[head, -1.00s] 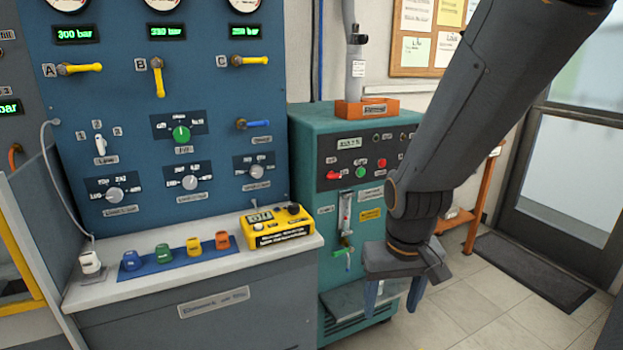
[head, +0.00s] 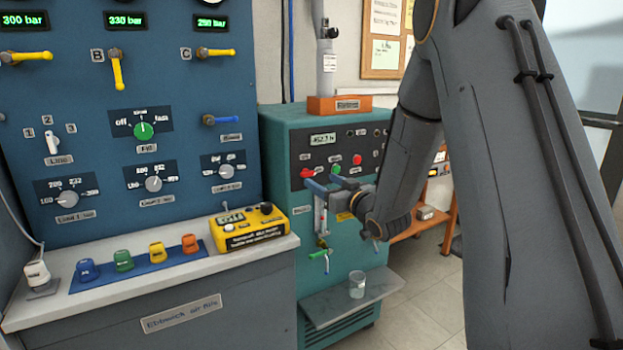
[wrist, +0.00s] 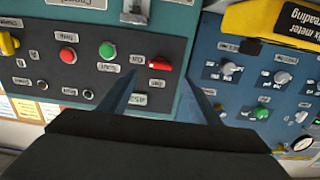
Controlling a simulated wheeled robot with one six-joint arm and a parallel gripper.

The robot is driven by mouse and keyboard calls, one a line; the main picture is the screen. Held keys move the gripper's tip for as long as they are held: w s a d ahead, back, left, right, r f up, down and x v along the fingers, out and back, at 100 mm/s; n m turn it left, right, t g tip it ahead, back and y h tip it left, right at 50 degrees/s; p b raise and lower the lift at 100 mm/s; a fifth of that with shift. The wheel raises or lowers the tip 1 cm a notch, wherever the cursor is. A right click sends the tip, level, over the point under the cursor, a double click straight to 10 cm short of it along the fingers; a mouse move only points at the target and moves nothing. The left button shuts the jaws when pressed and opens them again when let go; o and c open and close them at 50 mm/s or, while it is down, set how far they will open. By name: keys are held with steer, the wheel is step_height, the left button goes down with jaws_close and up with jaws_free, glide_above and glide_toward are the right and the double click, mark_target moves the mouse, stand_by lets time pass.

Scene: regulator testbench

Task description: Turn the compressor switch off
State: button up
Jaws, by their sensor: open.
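The compressor is a teal cabinet (head: 280,135) with a black control panel (head: 318,147). Its red rotary switch (head: 307,172) is at the panel's lower left, and it also shows in the wrist view (wrist: 160,66), where the picture is upside down. The switch handle lies roughly sideways there, with small labels around it. My gripper (head: 322,182) is open and empty, just in front of the panel near the switch. In the wrist view, its fingers (wrist: 160,72) are spread to either side of the switch. I cannot tell how far they are from it.
A green button (head: 335,168) and a red button (head: 357,160) sit beside the switch. Below are a flow tube, a small valve (head: 320,254) and a shelf with a glass (head: 357,286). The blue testbench with a yellow meter (head: 248,227) stands at left.

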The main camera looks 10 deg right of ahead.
mark_target(310, 174)
steer(key=x, duration=0.7)
steer(key=shift+w, duration=0.15)
steer(key=c, duration=1)
steer(key=shift+c, duration=0.2)
